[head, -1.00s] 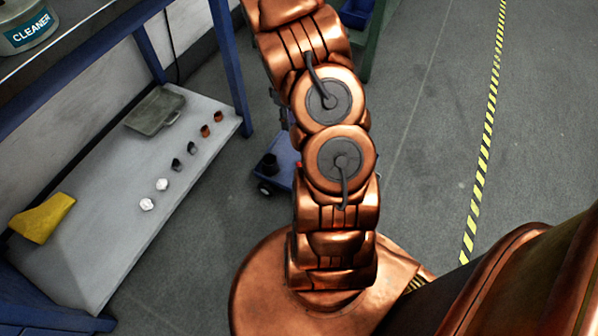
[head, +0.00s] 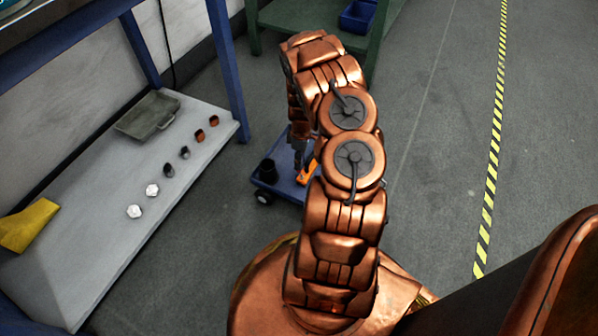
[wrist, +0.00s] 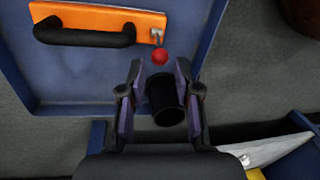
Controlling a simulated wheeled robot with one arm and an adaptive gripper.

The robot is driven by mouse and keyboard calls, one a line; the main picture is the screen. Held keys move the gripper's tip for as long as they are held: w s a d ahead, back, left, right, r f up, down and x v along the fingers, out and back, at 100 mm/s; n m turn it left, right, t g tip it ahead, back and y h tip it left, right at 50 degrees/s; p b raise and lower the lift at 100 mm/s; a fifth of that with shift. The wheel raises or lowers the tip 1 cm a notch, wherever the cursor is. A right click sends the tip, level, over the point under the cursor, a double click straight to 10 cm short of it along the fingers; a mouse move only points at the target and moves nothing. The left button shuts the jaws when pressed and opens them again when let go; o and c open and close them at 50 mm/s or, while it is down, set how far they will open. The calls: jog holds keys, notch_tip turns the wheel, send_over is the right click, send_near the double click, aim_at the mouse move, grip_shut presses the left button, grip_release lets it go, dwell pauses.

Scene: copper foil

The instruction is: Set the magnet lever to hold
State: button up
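The orange magnet (wrist: 95,22) with a black bar handle (wrist: 85,36) lies on a blue cart (head: 264,182), and its orange body also shows in the head view (head: 307,175). At its right end in the wrist view is a small metal lever tipped with a red ball knob (wrist: 159,57). My gripper (wrist: 160,70) is open, its two fingers apart, with the red knob just beyond and between the fingertips. I cannot tell whether a finger touches it. A black cup (wrist: 166,100) shows between the fingers, lower down. In the head view my arm hides most of the gripper.
A blue-framed bench with a pale lower shelf (head: 90,215) stands at left, holding a grey tray (head: 147,115), a yellow object (head: 28,226) and several small nuts. A green bench with a blue bin (head: 357,16) stands behind. Grey floor (head: 430,150) is open at right.

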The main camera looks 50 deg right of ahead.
jog(key=f, duration=0.1)
jog(key=f+b, duration=0.1)
jog(key=f, duration=0.3)
jog(key=shift+s+a+b, duration=0.2)
jog(key=shift+a+b, duration=0.1)
jog(key=shift+a, duration=0.05)
jog(key=shift+c, duration=0.2)
grip_shut()
